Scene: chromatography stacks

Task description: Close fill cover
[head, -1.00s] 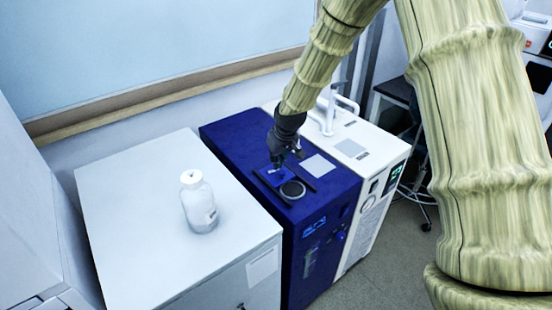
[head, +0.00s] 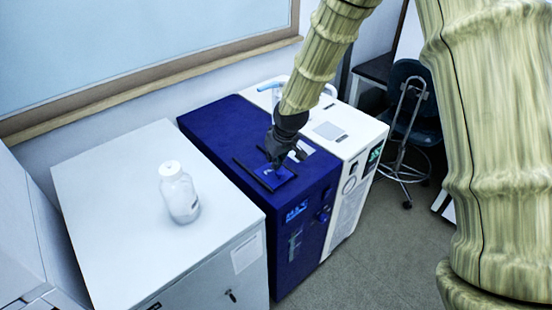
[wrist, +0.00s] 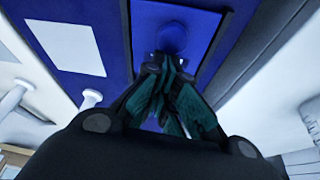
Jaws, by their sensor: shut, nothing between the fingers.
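The fill cover (head: 284,175) is a small blue panel between dark rails on top of the blue machine (head: 215,120). It lies where the round opening was visible before, and no opening shows now. In the wrist view the cover (wrist: 202,28) is a blue rectangle with a rounded blue knob on it. My gripper (head: 273,163) is shut and empty, with its tips down at the cover. In the wrist view my gripper (wrist: 170,66) has its fingertips together right by the knob; whether they touch it I cannot tell.
A white bottle (head: 180,195) stands on the grey-white cabinet (head: 110,190) at left. A white machine (head: 350,150) with a screen stands against the blue one at right. A dark chair (head: 412,105) stands behind it, with open floor (head: 370,240) in front.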

